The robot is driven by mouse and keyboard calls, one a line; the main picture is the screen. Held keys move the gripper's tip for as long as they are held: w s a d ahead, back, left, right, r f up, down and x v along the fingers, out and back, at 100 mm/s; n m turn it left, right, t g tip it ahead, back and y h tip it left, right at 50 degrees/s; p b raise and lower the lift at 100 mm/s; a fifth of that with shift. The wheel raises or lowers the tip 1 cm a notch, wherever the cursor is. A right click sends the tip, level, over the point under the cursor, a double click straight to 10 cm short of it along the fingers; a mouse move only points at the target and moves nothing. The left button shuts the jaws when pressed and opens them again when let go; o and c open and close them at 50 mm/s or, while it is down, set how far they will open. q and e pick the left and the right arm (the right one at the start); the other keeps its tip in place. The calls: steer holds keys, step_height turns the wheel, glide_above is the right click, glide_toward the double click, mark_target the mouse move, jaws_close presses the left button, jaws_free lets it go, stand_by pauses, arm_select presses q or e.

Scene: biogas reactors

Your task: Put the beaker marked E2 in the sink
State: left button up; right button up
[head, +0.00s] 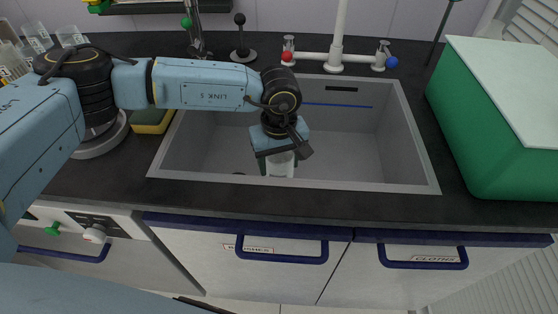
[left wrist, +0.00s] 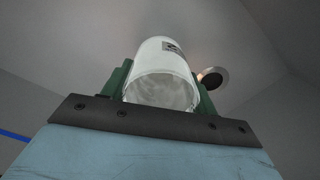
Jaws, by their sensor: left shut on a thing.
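My left gripper (head: 279,162) points down inside the grey sink (head: 340,160), over its left-centre part near the front wall. It is shut on a whitish, translucent beaker (head: 280,167). In the left wrist view the beaker (left wrist: 165,75) sits between the two green fingers (left wrist: 160,88). A small dark label shows on its side, but I cannot read the marking. The drain (left wrist: 212,78) shows beyond the beaker. I cannot tell whether the beaker touches the sink floor. My right gripper is not in view.
A tap with red and blue knobs (head: 337,57) stands behind the sink. A green box with a pale lid (head: 490,130) is on the right. A yellow sponge (head: 150,122) lies left of the sink. Glassware (head: 38,38) stands at the far left. The sink's right side is free.

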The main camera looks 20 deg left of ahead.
arm_select(q)
steer(key=shift+f, duration=0.1)
steer(key=o, duration=1)
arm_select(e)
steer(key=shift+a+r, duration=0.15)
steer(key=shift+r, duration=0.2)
arm_select(q)
step_height(320, 180, up, 12)
steer(key=p, duration=0.2)
steer(key=shift+r+p, duration=0.2)
steer(key=shift+p, duration=0.2)
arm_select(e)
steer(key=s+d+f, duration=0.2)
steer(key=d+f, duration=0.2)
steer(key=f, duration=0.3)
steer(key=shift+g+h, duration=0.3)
